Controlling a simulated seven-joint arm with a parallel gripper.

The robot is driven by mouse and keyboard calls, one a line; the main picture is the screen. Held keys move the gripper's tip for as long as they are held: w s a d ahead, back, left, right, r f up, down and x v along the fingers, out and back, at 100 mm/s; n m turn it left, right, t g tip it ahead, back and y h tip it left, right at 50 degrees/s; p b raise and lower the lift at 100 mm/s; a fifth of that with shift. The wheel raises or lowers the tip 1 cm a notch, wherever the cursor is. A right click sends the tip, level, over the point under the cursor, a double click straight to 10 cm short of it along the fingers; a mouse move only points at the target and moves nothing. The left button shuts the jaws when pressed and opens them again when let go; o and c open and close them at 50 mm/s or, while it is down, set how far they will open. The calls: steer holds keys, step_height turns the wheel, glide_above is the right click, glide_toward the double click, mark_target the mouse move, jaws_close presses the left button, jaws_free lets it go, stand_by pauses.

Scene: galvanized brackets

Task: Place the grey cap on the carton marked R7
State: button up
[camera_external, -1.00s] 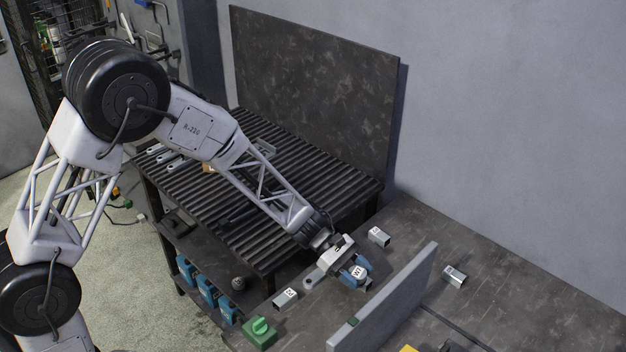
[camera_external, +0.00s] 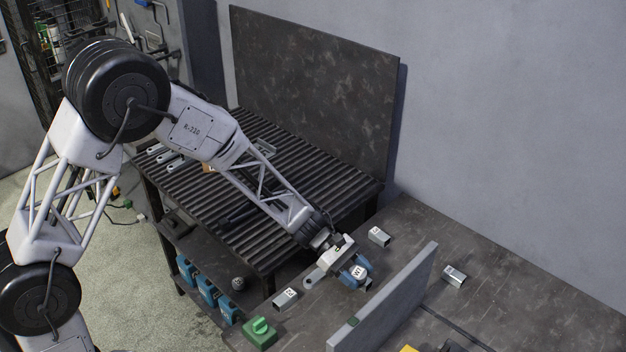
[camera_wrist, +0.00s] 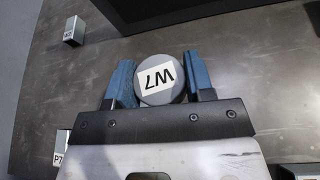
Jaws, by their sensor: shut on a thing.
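My gripper (camera_external: 347,264) is low over the bench at the right of the outside view. Its two blue fingers (camera_wrist: 160,68) are shut on the grey cap (camera_wrist: 158,97), which is round and has a white label reading W7, upside down in the wrist view. The cap (camera_external: 357,273) also shows in the outside view. A small grey carton (camera_external: 286,299) lies left of the gripper, another (camera_external: 379,236) behind it, and a third (camera_external: 454,276) beyond the upright panel. A label at the wrist view's left edge (camera_wrist: 60,158) looks like P7 or R7; the other carton labels are too small to read.
A grey upright panel (camera_external: 385,297) stands close to the right of my gripper. A green box with a knob (camera_external: 260,333) sits at the front bench edge. A slatted table (camera_external: 240,205) with a dark backboard stands to the left. The bench (camera_external: 425,222) has free room behind the panel.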

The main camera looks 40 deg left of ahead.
steer(key=shift+a, duration=0.1)
steer(key=w+a+n+t, duration=0.1)
steer(key=a, duration=0.3)
steer(key=w+a+r+t, duration=0.1)
steer(key=a, duration=0.4)
steer(key=w+a+n+t, duration=0.1)
steer(key=w+a, duration=0.1)
steer(key=a, duration=0.3)
steer(key=shift+r+n+y, duration=0.3)
steer(key=s+a+r+n+t+y, duration=0.1)
steer(key=s+a+n+t+y, duration=0.1)
steer(key=a, duration=1.3)
steer(key=s+a+r+n+t+y, duration=0.2)
steer(key=s+a+n+t, duration=0.1)
steer(key=a, duration=1.3)
steer(key=s+a+r+n+t+y, duration=0.1)
steer(key=s+a+r+n+t, duration=0.1)
steer(key=a, duration=1.3)
steer(key=shift+s+a+n+t+y, duration=0.35)
steer(key=shift+s+n, duration=0.45)
steer(key=shift+s, duration=0.4)
steer(key=shift+a+r, duration=0.1)
